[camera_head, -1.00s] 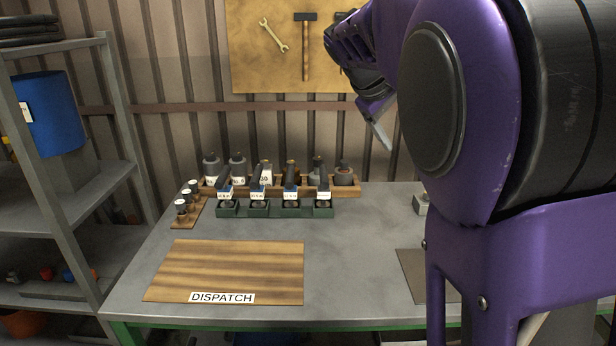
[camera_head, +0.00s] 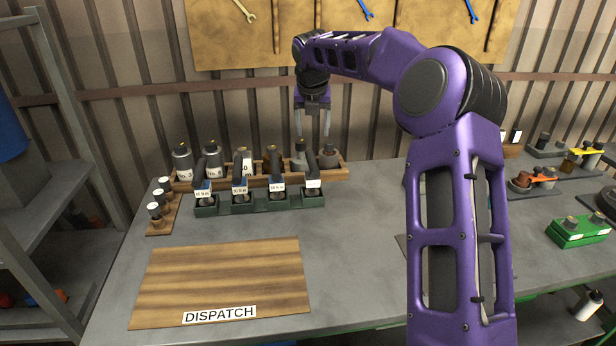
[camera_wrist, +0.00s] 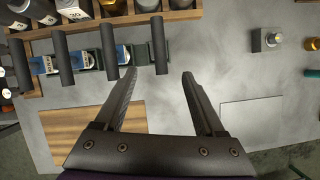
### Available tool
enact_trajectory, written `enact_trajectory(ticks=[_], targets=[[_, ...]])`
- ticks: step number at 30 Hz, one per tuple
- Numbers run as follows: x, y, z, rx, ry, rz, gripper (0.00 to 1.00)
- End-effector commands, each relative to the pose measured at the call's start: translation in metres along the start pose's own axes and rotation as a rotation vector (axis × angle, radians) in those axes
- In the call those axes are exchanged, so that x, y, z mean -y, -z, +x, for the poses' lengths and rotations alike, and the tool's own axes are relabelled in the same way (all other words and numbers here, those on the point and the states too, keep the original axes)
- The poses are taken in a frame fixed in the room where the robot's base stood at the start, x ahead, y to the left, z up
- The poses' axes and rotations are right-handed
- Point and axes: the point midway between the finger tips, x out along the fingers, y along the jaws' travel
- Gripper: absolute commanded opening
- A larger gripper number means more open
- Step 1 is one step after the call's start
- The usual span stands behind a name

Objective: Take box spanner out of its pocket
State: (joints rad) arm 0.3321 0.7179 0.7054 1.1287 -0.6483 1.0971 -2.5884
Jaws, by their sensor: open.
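A green rack (camera_head: 298,206) near the back of the bench holds several upright black-handled tools in its pockets. The label writing is too small to read surely, so I cannot confirm which is the box spanner. The rightmost tool (camera_head: 312,166) has a plain white label, and the others have blue and white labels. My gripper (camera_head: 312,130) is open and empty, pointing down above the right end of the rack. In the wrist view, the rightmost tool's dark handle (camera_wrist: 159,45) shows just ahead of the open fingers (camera_wrist: 158,75), apart from them.
A wooden tray (camera_head: 338,172) with several grey and brown bottles stands directly behind the rack. A small wooden stand (camera_head: 160,226) with capped vials is at the left. The wooden DISPATCH board (camera_head: 220,275) lies empty in front. Green and dark fixtures (camera_head: 577,232) are at the right.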

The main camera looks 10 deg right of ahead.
Motion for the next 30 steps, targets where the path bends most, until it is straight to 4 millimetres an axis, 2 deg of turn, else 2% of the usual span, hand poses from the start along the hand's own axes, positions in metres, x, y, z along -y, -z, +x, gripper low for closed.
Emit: enact_trajectory(ticks=[5, 15, 18, 26, 30], targets=[[0.001, -0.001, 0.019, -0.005, -0.014, -0.035, 0.72], [-0.001, 0.000, 0.092, -0.004, -0.013, -0.033, 0.72], [-0.001, 0.000, 0.108, -0.003, -0.013, -0.032, 0.72], [-0.001, 0.000, 0.127, -0.001, -0.013, -0.032, 0.72], [0.000, 0.003, 0.148, -0.004, -0.013, -0.031, 0.72]])
